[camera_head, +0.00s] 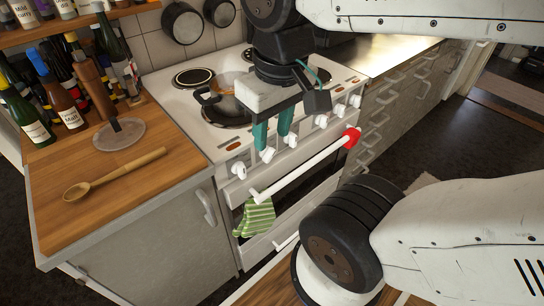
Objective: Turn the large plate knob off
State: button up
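The white cooker has a row of white knobs along its sloping front panel. The leftmost knob (239,170) is clear of my gripper. A second knob (267,155) and a third knob (290,140) show just below my gripper's fingertips. More knobs sit to the right, including one knob (321,121). I cannot tell which knob belongs to the large plate. My gripper (272,141) points down over the front panel, its two teal fingers apart with a gap between them. It appears empty; contact with a knob cannot be told.
A dark pan (224,108) stands on the hob. A wooden counter (75,215) at left holds bottles, a lid and a wooden spoon (115,174).

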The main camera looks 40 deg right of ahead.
aim_at(266, 155)
jog(key=z, duration=0.95)
jog(key=k, duration=0.7)
jog(key=u, duration=0.8)
